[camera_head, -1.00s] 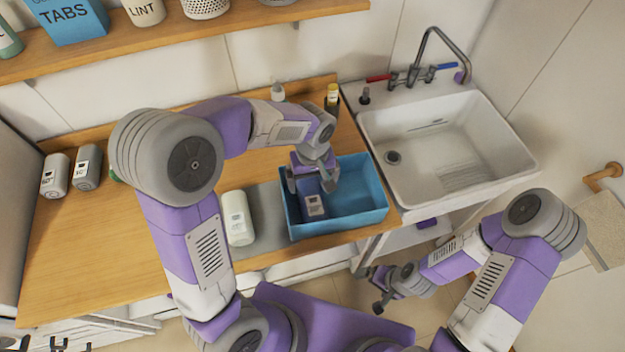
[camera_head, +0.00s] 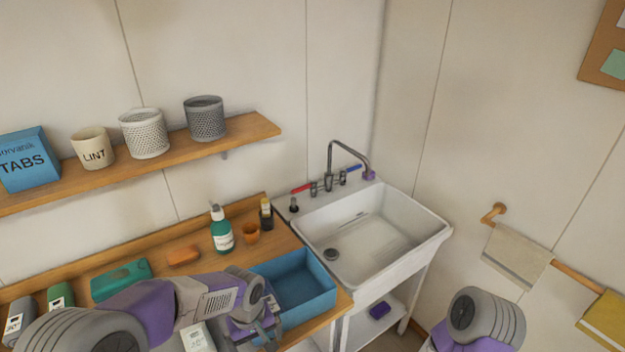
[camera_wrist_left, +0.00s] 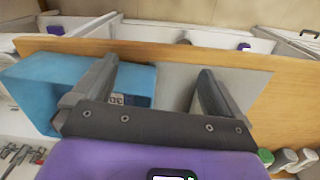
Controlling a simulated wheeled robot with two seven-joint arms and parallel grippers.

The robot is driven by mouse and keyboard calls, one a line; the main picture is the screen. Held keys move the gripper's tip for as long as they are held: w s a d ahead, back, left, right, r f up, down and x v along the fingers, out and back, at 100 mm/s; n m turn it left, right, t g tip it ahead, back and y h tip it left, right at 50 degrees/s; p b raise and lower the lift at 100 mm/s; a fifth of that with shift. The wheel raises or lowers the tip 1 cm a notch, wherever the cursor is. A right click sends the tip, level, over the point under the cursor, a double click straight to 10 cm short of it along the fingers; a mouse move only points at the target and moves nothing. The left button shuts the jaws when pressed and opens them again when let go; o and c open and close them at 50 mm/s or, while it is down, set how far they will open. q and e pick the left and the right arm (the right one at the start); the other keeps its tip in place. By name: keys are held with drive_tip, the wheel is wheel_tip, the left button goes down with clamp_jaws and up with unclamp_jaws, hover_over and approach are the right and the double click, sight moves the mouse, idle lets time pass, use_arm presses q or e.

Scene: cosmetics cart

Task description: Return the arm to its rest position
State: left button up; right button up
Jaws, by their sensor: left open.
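My left arm comes in from the lower left in the head view. My left gripper (camera_head: 265,324) is beside the near left side of the blue bin (camera_head: 318,303), partly cut off by the lower edge. In the left wrist view the two fingers of this gripper (camera_wrist_left: 158,66) stand wide apart with nothing between them.
The white sink (camera_head: 385,240) stands right of the wooden counter (camera_head: 165,225). A shelf (camera_head: 258,130) runs above.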

use_arm(q)
wheel_tip(320, 180, down, 10)
drive_tip(key=d+m+h+b, duration=0.1)
drive_tip(key=s+d+f+m+h+b, duration=0.1)
drive_tip(key=s+f+b, duration=0.1)
drive_tip(key=s+f, duration=0.4)
drive_tip(key=s+d+f+m+h+b, duration=0.1)
drive_tip(key=s+f, duration=0.5)
drive_tip(key=f, duration=0.7)
drive_tip(key=shift+d+f+t+h+b, duration=0.15)
drive_tip(key=shift+f+t+h+b, duration=0.2)
drive_tip(key=shift+b, duration=0.2)
use_arm(e)
drive_tip(key=f, duration=0.2)
drive_tip(key=w+f, duration=0.1)
drive_tip(key=f, duration=0.2)
drive_tip(key=shift+w+f, duration=0.25)
drive_tip(key=shift+f, duration=0.05)
